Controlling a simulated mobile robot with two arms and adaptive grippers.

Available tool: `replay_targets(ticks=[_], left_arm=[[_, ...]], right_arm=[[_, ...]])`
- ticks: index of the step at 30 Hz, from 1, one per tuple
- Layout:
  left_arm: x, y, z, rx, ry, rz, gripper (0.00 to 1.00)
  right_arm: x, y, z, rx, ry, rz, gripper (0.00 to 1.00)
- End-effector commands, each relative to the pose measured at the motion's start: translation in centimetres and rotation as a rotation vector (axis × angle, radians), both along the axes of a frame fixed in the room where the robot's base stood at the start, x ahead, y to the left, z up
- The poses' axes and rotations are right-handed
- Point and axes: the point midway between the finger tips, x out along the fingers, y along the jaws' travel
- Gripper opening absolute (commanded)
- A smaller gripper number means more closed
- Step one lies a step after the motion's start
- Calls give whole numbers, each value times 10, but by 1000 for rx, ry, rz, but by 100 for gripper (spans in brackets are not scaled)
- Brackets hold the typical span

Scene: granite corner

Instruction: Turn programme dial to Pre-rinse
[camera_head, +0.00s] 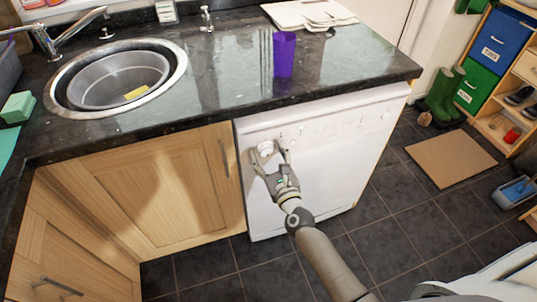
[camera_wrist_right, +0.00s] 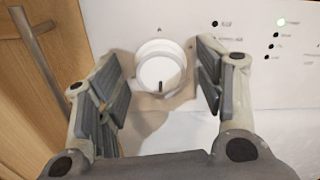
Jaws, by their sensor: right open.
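The programme dial (camera_head: 265,149) is a round white knob at the upper left of the white dishwasher (camera_head: 335,165) front. In the right wrist view the dial (camera_wrist_right: 160,67) sits between my open fingers, with a dark mark low on its face. A small letter is printed above it. My right gripper (camera_head: 269,150) is open in front of the dial, one finger on each side. In the right wrist view the right gripper (camera_wrist_right: 162,80) shows clear gaps to the dial on both sides. My left gripper is not in view.
A cupboard door with a handle (camera_head: 224,158) adjoins the dishwasher on the left. The granite worktop (camera_head: 225,75) overhangs above, bearing a purple cup (camera_head: 284,54).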

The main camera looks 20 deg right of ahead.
Motion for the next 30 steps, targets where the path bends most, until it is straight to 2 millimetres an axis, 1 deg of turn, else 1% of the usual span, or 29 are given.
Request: replay_targets(ticks=[3,11,21,22,30], left_arm=[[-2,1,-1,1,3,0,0],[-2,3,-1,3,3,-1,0],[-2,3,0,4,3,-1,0],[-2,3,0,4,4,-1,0],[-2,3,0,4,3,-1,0]], right_arm=[[4,0,0,0,0,0,62],[5,0,0,0,1,1,62],[4,0,0,0,1,1,19],[4,0,0,0,1,1,17],[4,1,0,-33,0,1,17]])
